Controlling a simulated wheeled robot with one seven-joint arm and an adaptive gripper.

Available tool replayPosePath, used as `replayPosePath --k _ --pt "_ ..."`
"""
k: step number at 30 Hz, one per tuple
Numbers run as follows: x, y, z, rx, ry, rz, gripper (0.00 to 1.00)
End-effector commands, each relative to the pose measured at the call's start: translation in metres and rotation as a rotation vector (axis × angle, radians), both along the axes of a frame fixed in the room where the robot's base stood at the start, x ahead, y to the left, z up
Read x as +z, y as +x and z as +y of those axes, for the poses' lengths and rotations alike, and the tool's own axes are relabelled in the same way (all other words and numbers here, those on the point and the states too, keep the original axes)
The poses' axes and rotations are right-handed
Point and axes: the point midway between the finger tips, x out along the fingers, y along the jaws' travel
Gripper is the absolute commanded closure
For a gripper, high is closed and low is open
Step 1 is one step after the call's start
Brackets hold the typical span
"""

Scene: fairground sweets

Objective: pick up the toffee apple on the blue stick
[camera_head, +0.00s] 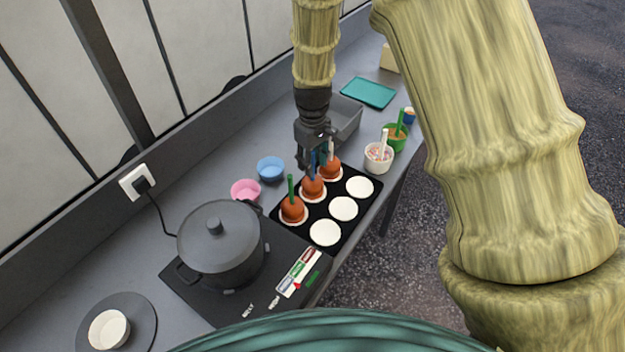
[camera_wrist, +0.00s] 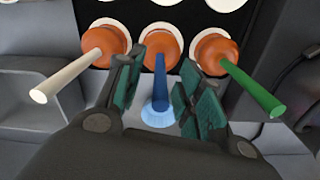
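The toffee apple on the blue stick (camera_head: 312,187) stands in the middle of a row of three on a black tray (camera_head: 291,245). Its blue stick (camera_wrist: 160,78) rises between the fingers of my gripper (camera_wrist: 160,95) in the wrist view. The fingers are apart, with a gap on both sides of the stick. The apple on the green stick (camera_head: 292,208) and the apple on the white stick (camera_head: 330,167) stand on either side. In the head view my gripper (camera_head: 316,158) hangs over the row and partly hides the sticks.
A dark pot (camera_head: 220,245) stands on a black hob left of the tray. Blue (camera_head: 271,168) and pink (camera_head: 245,189) bowls lie behind the tray. Pots holding green and white sticks (camera_head: 379,160) stand at the right. White paper cases (camera_head: 343,208) fill the tray's front row.

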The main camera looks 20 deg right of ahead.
Motion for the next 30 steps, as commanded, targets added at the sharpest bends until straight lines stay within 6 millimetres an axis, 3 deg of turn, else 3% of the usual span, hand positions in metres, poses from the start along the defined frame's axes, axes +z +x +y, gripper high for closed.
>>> replayPosePath --k 8,17,23,30 --pt "-0.019 -0.001 0.000 0.000 0.000 0.001 0.63" --pt "-0.021 -0.001 0.000 0.000 0.001 0.000 0.63" --pt "-0.021 -0.001 0.000 0.000 0.001 0.000 0.99" --pt "-0.021 0.000 0.000 0.000 0.001 0.000 1.00"
